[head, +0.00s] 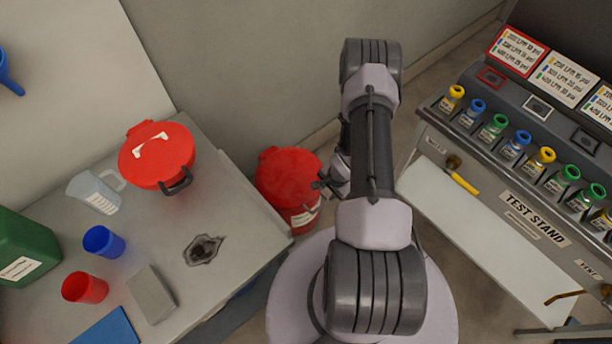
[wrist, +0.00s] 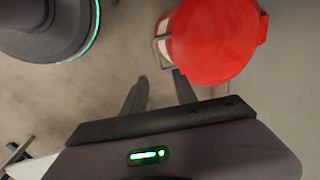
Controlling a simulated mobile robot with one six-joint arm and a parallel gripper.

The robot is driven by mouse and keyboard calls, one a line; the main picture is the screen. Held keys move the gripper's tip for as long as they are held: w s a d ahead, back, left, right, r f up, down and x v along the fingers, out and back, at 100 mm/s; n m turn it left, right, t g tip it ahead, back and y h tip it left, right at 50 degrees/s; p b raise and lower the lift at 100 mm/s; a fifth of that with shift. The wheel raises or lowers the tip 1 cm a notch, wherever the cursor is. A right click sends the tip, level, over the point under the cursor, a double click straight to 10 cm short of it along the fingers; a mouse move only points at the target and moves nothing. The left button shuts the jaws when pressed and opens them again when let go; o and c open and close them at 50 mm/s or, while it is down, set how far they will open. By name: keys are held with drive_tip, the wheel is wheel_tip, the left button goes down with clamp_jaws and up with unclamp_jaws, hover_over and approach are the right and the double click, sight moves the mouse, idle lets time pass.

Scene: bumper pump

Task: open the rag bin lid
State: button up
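A round red bin (head: 290,188) stands on the floor between the workbench and the test stand. It looks like the rag bin; its label is too small to read. Its red lid (wrist: 213,40) looks closed in the wrist view, with a tab on the right edge. A grey bracket-like handle or pedal (wrist: 160,48) sits at the bin's left side. My gripper (head: 326,182) is just right of the bin in the head view. In the wrist view my gripper (wrist: 160,88) has its fingers apart and empty, with the right fingertip close to the bin's lower left side.
The workbench (head: 235,200) at left holds a second red lidded container (head: 157,155) with a black handle, a clear jug (head: 97,192), blue (head: 103,242) and red cups (head: 85,288), and a green container (head: 25,248). The test stand (head: 530,215) is at right.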

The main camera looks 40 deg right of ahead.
sight(319, 208)
drive_tip(key=f+b, duration=0.2)
drive_tip(key=f, duration=0.3)
drive_tip(key=w+f+b, duration=0.1)
drive_tip(key=f+b, duration=0.1)
drive_tip(key=f, duration=0.3)
drive_tip(key=w+a+f+b, duration=0.1)
drive_tip(key=f+b, duration=0.1)
drive_tip(key=f, duration=0.3)
drive_tip(key=shift+f+b, duration=0.15)
drive_tip(key=shift+b, duration=0.2)
drive_tip(key=shift+w+d+f, duration=0.1)
drive_tip(key=shift+w+f, duration=0.1)
drive_tip(key=shift+f, duration=0.4)
clamp_jaws()
